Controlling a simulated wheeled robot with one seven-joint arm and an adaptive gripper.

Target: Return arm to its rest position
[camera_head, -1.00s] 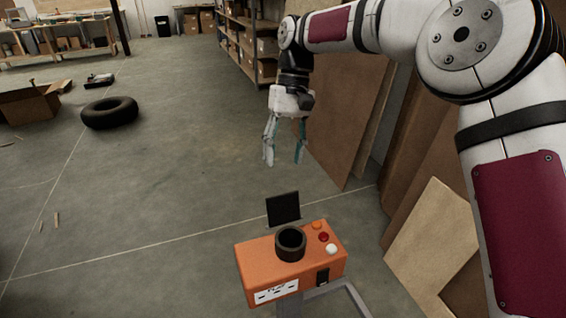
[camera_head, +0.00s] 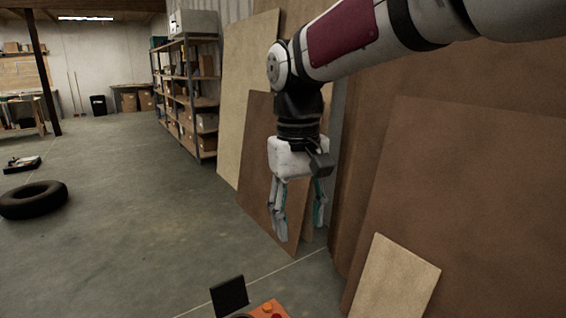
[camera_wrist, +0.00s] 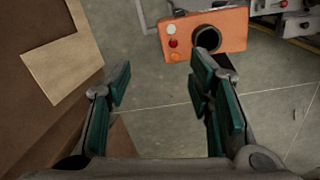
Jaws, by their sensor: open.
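My gripper (camera_head: 299,218) hangs down from my raised arm in the head view, with its fingers spread and nothing between them. In the wrist view my gripper (camera_wrist: 160,82) shows two teal-lined fingers wide apart over the grey floor. An orange box (camera_wrist: 240,27) with a round dark opening and several buttons lies beyond the fingertips at the top of the wrist view. In the head view only a corner of the orange box (camera_head: 270,309) and its black upright plate (camera_head: 229,296) show at the bottom edge.
Brown boards (camera_head: 450,190) lean along the right side, close behind my gripper. A smaller pale board (camera_head: 394,279) leans at lower right. Shelving (camera_head: 189,95) with boxes stands at the back. A black tire (camera_head: 33,200) lies on the left. The middle floor is clear.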

